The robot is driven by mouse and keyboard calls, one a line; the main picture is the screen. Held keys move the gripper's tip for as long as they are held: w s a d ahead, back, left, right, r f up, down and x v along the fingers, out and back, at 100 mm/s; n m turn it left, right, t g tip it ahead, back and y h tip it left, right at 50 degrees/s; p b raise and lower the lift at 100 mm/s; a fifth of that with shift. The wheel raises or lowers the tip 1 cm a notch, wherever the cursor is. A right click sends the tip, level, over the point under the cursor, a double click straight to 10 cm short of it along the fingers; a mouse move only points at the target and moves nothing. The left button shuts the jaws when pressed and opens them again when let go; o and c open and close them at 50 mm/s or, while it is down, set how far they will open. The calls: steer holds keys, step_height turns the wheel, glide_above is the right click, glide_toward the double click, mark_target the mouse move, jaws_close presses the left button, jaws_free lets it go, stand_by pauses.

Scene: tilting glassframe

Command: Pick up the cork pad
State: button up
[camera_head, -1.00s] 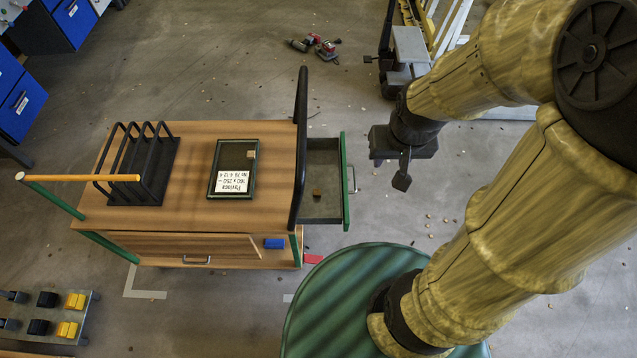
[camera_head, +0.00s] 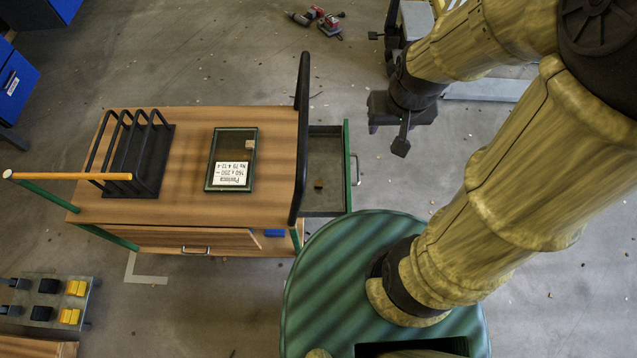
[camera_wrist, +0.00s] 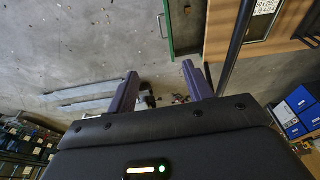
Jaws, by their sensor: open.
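A small tan block that looks like a cork pad (camera_head: 250,145) lies on the upper right of a dark-framed glass pane (camera_head: 209,165), which rests flat on the wooden cart top. A second small brown block (camera_head: 319,184) lies in the open grey drawer (camera_head: 322,152) at the cart's right side; I cannot tell which block is meant. My gripper (camera_head: 402,145) is to the right of the drawer, clear of the cart. No pad is clearly visible there.
A black slotted rack (camera_head: 152,165) stands on the cart top (camera_head: 255,208) at left. A tall black bar (camera_head: 302,110) rises along the cart's right edge, between the frame and my gripper. A blue block (camera_head: 274,233) is on the lower shelf.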

steer(key=w+a+f+b, duration=0.2)
steer(key=f+b, duration=0.3)
steer(key=f, duration=0.2)
steer(key=w+a+f+g+b, duration=0.1)
steer(key=w+a+f+b, duration=0.15)
steer(key=f+b, duration=0.45)
steer(key=w+a+f+b, duration=0.1)
steer(key=w+f+b, duration=0.25)
steer(key=f, duration=0.45)
steer(key=g+b, duration=0.2)
steer(key=b, duration=1.2)
glide_above(319, 186)
step_height(319, 186, down, 22)
steer(key=shift+w+r, duration=0.1)
steer(key=shift+r, duration=0.1)
steer(key=shift+w+a+f, duration=0.1)
steer(key=shift+a+f, duration=0.1)
steer(key=shift+f, duration=0.1)
steer(key=shift+f+b, duration=0.35)
steer(key=shift+f, duration=0.75)
steer(key=shift+f, duration=0.1)
step_height(319, 186, down, 5)
steer(key=shift+d+f+b, duration=0.1)
steer(key=shift+d+b, duration=0.05)
steer(key=shift+b, duration=0.8)
steer(key=shift+c, duration=0.2)
